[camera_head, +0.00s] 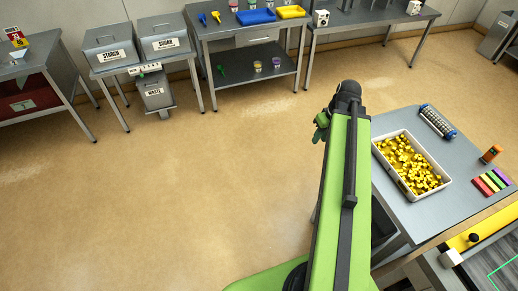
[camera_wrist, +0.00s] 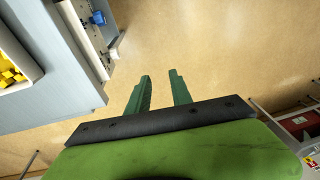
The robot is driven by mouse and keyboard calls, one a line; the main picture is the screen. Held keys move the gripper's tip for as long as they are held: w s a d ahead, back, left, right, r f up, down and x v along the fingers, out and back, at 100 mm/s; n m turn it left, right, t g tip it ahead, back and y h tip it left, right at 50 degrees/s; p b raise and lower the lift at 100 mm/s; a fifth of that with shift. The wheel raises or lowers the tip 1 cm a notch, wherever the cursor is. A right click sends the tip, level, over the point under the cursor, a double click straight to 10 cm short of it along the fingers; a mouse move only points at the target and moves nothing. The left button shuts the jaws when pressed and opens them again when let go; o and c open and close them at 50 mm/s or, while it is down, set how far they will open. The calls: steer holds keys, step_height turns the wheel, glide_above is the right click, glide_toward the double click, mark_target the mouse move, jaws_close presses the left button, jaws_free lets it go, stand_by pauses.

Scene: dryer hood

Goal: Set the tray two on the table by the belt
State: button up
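A white tray (camera_head: 402,185) full of yellow pieces stands on the grey table (camera_head: 395,215) at the right, beside what looks like the belt (camera_head: 490,260). I cannot read a number on the tray. A corner of the tray (camera_wrist: 30,70) and the grey table's edge (camera_wrist: 85,100) show at the left of the wrist view. My gripper (camera_wrist: 160,82) is open and empty, its two green fingers apart over bare floor. In the head view my gripper (camera_head: 321,127) shows small at the arm's far end, left of the table.
A roller-like device (camera_head: 437,122), an orange item (camera_head: 491,154) and coloured bars (camera_head: 491,181) share the table. Across the floor, a bench holds a blue tray (camera_head: 256,17) and a yellow tray (camera_head: 291,12). Grey bins (camera_head: 110,47) stand left of it. The middle floor is clear.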

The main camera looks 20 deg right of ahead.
steer(key=w+a+g, duration=0.1)
steer(key=w+a, duration=0.1)
steer(key=a, duration=1.2)
steer(key=w+a+h, duration=0.1)
steer(key=w+a, duration=0.1)
steer(key=a, duration=1.3)
steer(key=shift+w+f+g, duration=0.15)
steer(key=shift+f+g, duration=0.05)
steer(key=shift+g, duration=0.2)
step_height(320, 180, down, 11)
steer(key=b, duration=1.1)
steer(key=shift+f, duration=0.15)
